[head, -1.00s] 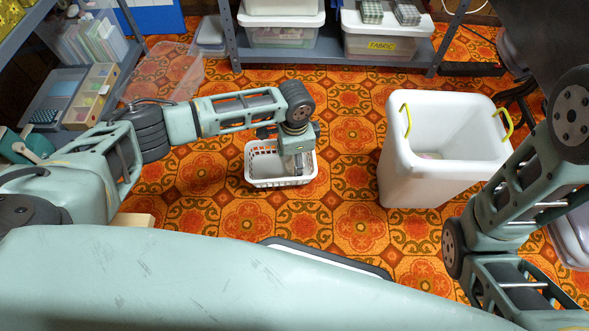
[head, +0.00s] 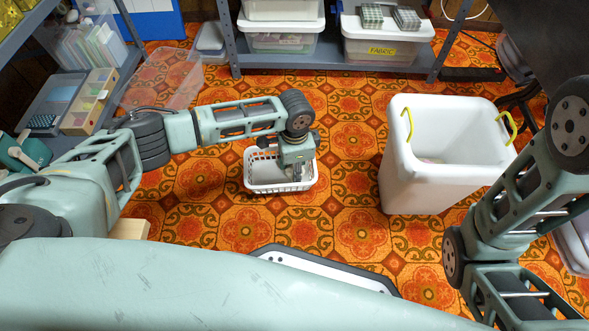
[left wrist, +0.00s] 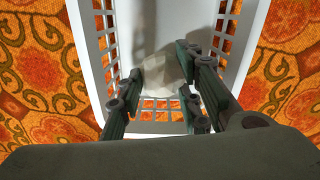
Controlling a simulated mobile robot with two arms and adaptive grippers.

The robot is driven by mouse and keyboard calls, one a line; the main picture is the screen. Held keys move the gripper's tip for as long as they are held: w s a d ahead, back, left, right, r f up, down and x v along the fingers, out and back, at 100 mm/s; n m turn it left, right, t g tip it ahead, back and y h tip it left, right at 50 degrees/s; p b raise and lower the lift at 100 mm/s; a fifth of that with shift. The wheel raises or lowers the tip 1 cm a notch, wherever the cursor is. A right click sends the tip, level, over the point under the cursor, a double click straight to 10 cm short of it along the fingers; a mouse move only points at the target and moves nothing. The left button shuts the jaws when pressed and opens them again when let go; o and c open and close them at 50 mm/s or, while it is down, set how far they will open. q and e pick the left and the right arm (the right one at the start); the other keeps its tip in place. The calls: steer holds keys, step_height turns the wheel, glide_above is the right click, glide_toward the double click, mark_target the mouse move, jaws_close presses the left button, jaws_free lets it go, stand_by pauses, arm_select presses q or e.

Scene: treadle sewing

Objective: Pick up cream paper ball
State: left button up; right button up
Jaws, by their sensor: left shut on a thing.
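The cream paper ball (left wrist: 164,72) is a pale crumpled lump inside the white basket (left wrist: 92,62), near one end wall, in the left wrist view. My left gripper (left wrist: 162,88) is shut on the ball, with a dark finger on either side of it. In the head view the left gripper (head: 295,176) points down into the small white slatted basket (head: 262,186) on the floor, and the ball is hidden there. My right arm shows at the right, but its gripper is out of view.
A tall white bin (head: 410,172) with yellow handles stands right of the basket. A clear plastic box (head: 165,80) lies at the back left. A shelf (head: 345,72) with storage boxes stands behind. Patterned orange floor is clear between basket and bin.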

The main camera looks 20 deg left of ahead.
arm_select(q)
step_height(320, 180, up, 9)
steer(key=p, duration=0.7)
steer(key=shift+r+p, duration=0.35)
steer(key=shift+p, duration=0.15)
steer(key=shift+r, duration=0.15)
